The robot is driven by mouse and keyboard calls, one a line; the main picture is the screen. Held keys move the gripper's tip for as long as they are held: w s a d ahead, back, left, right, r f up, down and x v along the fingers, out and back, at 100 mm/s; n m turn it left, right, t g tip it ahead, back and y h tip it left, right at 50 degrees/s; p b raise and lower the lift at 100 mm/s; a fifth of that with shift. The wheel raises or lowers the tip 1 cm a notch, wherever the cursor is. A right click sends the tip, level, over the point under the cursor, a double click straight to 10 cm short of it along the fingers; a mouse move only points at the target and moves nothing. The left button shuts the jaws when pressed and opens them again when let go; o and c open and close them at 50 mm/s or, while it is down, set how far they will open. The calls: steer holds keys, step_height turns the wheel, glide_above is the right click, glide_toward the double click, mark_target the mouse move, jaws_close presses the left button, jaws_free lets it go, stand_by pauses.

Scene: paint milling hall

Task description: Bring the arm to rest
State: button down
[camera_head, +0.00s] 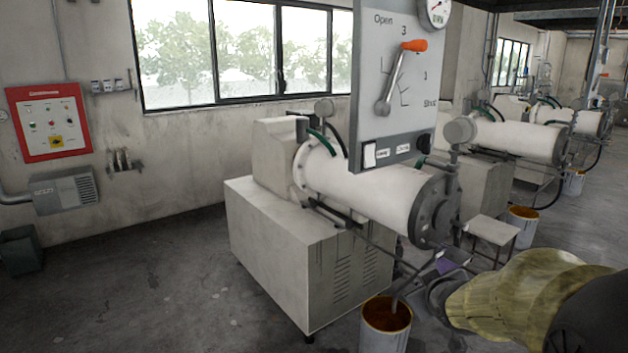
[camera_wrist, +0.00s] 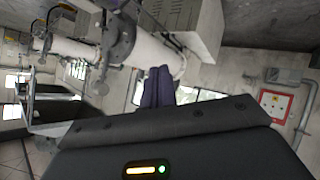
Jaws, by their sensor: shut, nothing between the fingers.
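My arm comes in from the lower right of the head view, in a yellowish sleeve. I cannot tell how near the fingers are to the mill. No held object shows.
A grey panel (camera_head: 373,60) with an orange-tipped lever (camera_head: 401,75) hangs in front of the mill (camera_head: 365,190). A bucket (camera_head: 386,318) stands below the mill's end. A red control box (camera_head: 47,122) is on the left wall.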

steer(key=s+a+f+m+g, duration=0.2)
steer(key=s+a+f+g, duration=0.2)
steer(key=s+f, duration=0.3)
steer(key=s+a+f+m+g+y, duration=0.1)
steer(key=s+f+g, duration=0.4)
steer(key=s, duration=0.6)
step_height(320, 180, down, 2)
steer(key=a+m, duration=0.1)
steer(key=a, duration=0.1)
steer(key=shift+a+m, duration=0.3)
steer(key=shift+a, duration=0.1)
stand_by(0.4)
